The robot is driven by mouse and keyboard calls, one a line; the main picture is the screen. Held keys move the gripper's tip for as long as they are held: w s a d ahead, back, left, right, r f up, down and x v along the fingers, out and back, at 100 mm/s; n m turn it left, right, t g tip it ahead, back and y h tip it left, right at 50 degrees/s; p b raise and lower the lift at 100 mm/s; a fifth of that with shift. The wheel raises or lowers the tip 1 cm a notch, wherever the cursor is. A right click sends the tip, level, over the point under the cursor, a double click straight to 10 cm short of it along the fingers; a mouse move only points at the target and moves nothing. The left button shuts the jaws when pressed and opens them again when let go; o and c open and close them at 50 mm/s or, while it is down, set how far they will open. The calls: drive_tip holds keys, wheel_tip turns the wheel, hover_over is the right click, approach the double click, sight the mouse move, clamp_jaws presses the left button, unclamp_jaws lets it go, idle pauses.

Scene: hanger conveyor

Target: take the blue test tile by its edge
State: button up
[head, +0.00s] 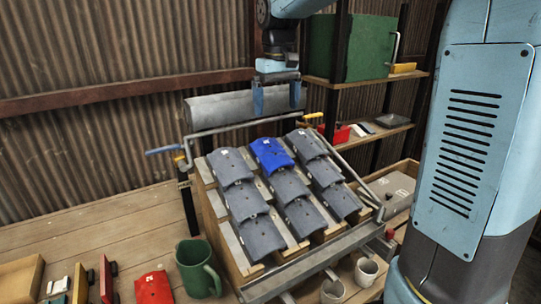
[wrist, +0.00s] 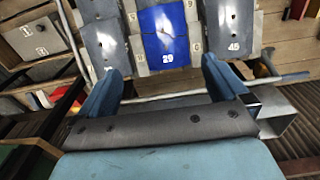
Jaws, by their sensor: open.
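The blue test tile (head: 271,154) lies at the top of the middle column on a sloped rack of grey tiles. In the wrist view the blue tile (wrist: 165,42) shows the number 29 and lies ahead of the fingers. My gripper (head: 277,104) is open and empty, above and behind the rack's top edge. In the wrist view the two fingers of my gripper (wrist: 160,68) are spread wider than the tile, and its near edge shows between and beyond them. The fingers appear apart from the tile.
Grey tiles (head: 231,166) flank the blue one. A green mug (head: 196,268) and a red tile (head: 153,288) stand front left. Shelves (head: 365,86) are at right.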

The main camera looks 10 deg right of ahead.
sight(271, 148)
drive_tip(key=f, duration=0.4)
drive_tip(key=w+a+f, duration=0.1)
drive_tip(key=f, duration=0.9)
drive_tip(key=shift+w+a+f, duration=0.2)
drive_tip(key=shift+w, duration=0.1)
drive_tip(key=shift+c, duration=0.3)
drive_tip(key=c, duration=0.8)
drive_tip(key=shift+r, duration=0.1)
